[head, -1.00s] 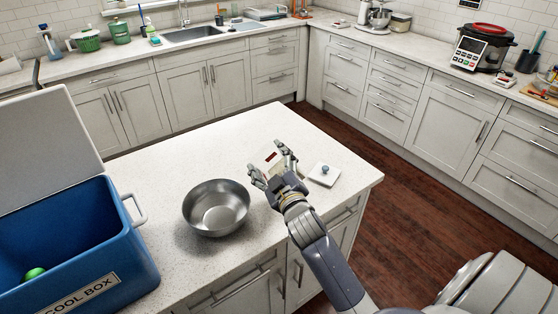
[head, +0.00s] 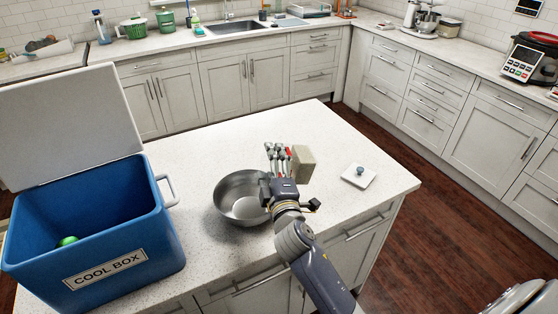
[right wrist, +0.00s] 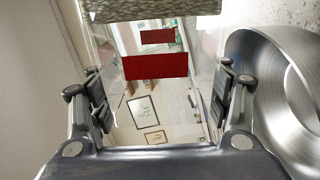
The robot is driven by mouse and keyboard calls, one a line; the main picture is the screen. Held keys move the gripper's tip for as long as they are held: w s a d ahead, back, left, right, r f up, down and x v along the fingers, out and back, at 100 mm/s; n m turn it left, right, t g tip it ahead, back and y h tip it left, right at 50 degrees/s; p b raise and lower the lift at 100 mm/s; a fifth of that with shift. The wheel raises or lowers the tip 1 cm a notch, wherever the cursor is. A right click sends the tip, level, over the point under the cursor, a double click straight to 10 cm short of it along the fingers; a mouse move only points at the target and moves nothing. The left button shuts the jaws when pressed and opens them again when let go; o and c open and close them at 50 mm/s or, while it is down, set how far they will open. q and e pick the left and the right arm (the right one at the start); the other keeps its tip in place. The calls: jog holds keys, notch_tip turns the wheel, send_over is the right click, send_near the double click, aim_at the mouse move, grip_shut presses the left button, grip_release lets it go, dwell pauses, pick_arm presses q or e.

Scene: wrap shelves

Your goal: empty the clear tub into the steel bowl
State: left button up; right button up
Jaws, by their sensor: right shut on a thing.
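The steel bowl (head: 238,190) stands upright on the island, and its visible inside looks empty. My right gripper (head: 278,157) is shut on the clear tub (right wrist: 160,104), just right of and above the bowl's rim. The tub is see-through and hard to make out in the head view; red patches (right wrist: 155,67) show on it. A beige block (head: 303,165) shows at the tub's far side, also at the top of the right wrist view (right wrist: 150,9); I cannot tell if it is inside. The bowl fills the right of that view. My left gripper is out of view.
A white square lid (head: 358,181) with a blue knob lies to the right on the island (head: 330,135). An open blue cool box (head: 125,238) with a green ball (head: 67,241) inside stands at the left. The island's back part is clear.

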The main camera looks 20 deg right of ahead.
jog(key=n, duration=0.1)
jog(key=a+n+p, duration=0.1)
jog(key=n, duration=0.1)
jog(key=r+n+p, duration=0.1)
jog(key=shift+w+a+r+n, duration=0.15)
jog(key=shift+a+n, duration=0.1)
jog(key=shift+n, duration=0.15)
jog(key=shift+w+a+f+n+p, duration=0.15)
jog(key=shift+a+n+p, duration=0.2)
jog(key=shift+n, duration=0.5)
jog(key=shift+a+f+n+p, duration=0.1)
jog(key=shift+a+n+p, duration=0.2)
jog(key=shift+n+p, duration=0.35)
jog(key=shift+w+a+f+n+p, duration=0.15)
jog(key=shift+a+n+p, duration=0.15)
jog(key=shift+n, duration=0.7)
jog(key=shift+s, duration=0.1)
